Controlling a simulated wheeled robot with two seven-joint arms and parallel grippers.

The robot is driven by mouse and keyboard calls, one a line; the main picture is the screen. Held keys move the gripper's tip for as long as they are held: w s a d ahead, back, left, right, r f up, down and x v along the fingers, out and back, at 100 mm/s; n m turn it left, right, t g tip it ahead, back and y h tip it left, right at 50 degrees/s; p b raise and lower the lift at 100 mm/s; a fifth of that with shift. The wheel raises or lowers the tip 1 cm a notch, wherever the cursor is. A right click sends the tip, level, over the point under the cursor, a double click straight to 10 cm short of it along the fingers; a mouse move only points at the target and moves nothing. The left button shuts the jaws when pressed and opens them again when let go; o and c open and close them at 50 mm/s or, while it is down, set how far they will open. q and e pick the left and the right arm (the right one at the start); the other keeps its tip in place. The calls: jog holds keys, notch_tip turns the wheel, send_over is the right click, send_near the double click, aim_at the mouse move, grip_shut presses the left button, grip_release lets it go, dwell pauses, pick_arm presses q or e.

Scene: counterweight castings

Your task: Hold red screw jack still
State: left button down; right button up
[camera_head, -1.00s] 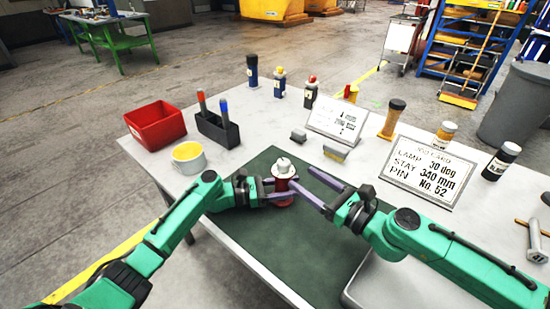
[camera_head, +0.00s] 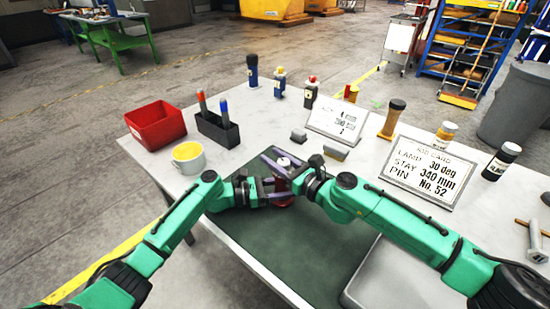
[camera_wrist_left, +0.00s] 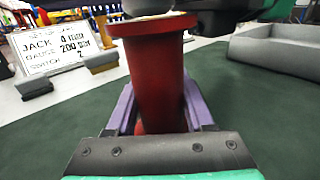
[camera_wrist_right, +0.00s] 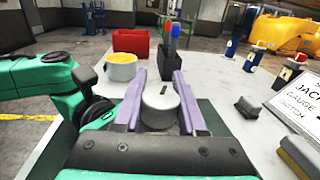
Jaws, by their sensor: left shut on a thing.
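The red screw jack (camera_head: 284,201) stands upright on the green mat (camera_head: 270,245); its red body (camera_wrist_left: 155,75) fills the middle of the left wrist view. My left gripper (camera_head: 280,190) is shut on the red body, one purple finger on each side. My right gripper (camera_head: 267,153) is open around the jack's pale top, with its fingers on either side. The pale round cap (camera_wrist_right: 160,106) with a dark slot shows between these fingers in the right wrist view. I cannot tell whether they touch it.
A red bin (camera_head: 156,125), a black pen holder (camera_head: 217,131) and a yellow-filled cup (camera_head: 188,158) stand to the left. Small grey blocks (camera_head: 336,151) and cards (camera_head: 430,172) lie behind and right. A grey tray (camera_wrist_left: 285,50) is beside the mat.

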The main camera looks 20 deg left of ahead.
jog(key=shift+r+n+g+y, duration=0.1)
jog(key=shift+n+g+y, duration=0.2)
jog(key=shift+g, duration=0.3)
grip_shut()
jog(key=shift+s+a+n+g+y, duration=0.1)
jog(key=shift+n+g+y, duration=0.1)
jog(key=shift+n+g, duration=0.35)
jog(key=shift+s+a+n+g+y, duration=0.1)
jog(key=shift+n+g+y, duration=0.2)
jog(key=shift+g, duration=0.35)
jog(key=n+g, duration=0.3)
jog(key=g, duration=0.1)
jog(key=shift+s+g+y, duration=0.1)
jog(key=shift+g+y, duration=0.2)
jog(key=shift+s+d+n+g, duration=0.1)
jog(key=shift+s+n+g, duration=0.2)
jog(key=shift+n+g, duration=0.25)
jog(key=shift+f+g, duration=0.2)
jog(key=shift+g, duration=0.05)
jog(key=o, duration=1.1)
grip_release()
jog(key=shift+s, duration=0.1)
